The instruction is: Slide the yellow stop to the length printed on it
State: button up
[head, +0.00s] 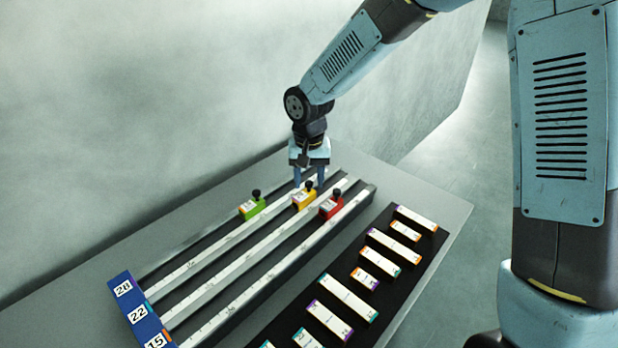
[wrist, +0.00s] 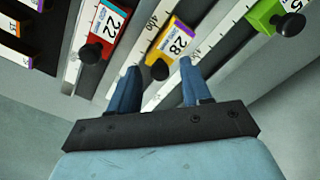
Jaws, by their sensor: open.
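The yellow stop (head: 304,200) sits on the middle of three scale rails, near their far end. In the wrist view the yellow stop (wrist: 180,42) carries a label reading 28, a purple strip and a black knob (wrist: 160,70). My gripper (head: 309,182) is open and points down at the rails, just behind the yellow stop in the head view. In the wrist view my gripper (wrist: 158,78) has its fingertips spread either side of the knob's line, with nothing held. I cannot tell whether they touch the stop.
A green stop (head: 252,207) and a red stop (head: 331,206) sit on the neighbouring rails. A blue end block (head: 137,312) at the near left shows 28, 22 and 15. A black tray (head: 398,267) of white bars with coloured ends lies right. A wall stands behind the table.

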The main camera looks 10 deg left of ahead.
jog(key=shift+c, duration=0.4)
grip_shut()
